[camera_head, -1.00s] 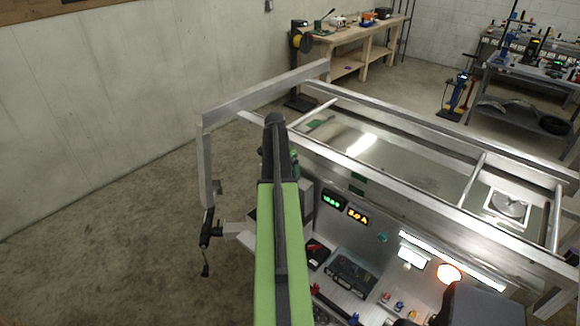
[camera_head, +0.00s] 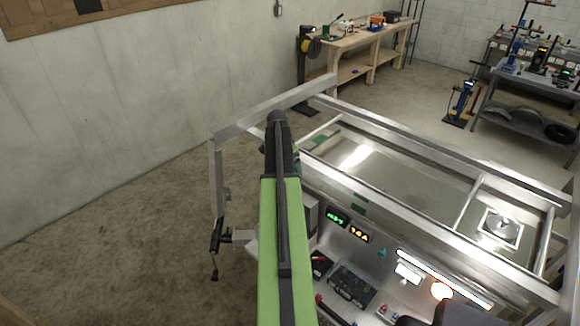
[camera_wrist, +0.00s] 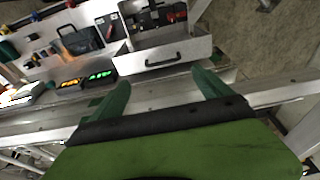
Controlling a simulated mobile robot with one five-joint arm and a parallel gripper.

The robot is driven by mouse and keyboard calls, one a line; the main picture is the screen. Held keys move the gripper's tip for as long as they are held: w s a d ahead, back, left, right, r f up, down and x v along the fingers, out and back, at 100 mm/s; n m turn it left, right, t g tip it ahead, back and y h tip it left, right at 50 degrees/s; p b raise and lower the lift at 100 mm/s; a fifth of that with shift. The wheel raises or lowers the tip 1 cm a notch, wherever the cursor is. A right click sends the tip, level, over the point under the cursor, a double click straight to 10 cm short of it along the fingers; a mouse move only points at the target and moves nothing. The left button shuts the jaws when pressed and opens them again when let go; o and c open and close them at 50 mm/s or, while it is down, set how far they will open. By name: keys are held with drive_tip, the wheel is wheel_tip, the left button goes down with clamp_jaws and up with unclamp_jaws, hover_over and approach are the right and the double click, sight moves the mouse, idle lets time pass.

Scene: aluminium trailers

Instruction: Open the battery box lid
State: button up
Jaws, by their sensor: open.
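In the wrist view a pale metal box front with a black bar handle (camera_wrist: 162,61) shows ahead of my gripper; I take it for the battery box (camera_wrist: 188,49). Dark and red items show just beyond it, and I cannot tell whether they are inside it. My gripper (camera_wrist: 163,88) is open, its two green fingers spread, with the handle roughly between and beyond the tips. Nothing is between the fingers. In the head view my green arm hides most of the box; a grey side (camera_head: 309,214) shows right of the arm.
A metal trailer frame rail (camera_head: 400,215) runs beside my arm. A panel with lit green (camera_head: 337,217) and amber displays stands close by. Small coloured parts and a black case (camera_head: 352,287) lie nearer. Workbenches (camera_head: 355,42) stand at the back. The floor at left is clear.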

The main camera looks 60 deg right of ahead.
drive_tip(key=p+v, duration=0.2)
drive_tip(key=v, duration=0.2)
drive_tip(key=shift+a+r+p, duration=0.1)
drive_tip(key=shift+r+p, duration=0.3)
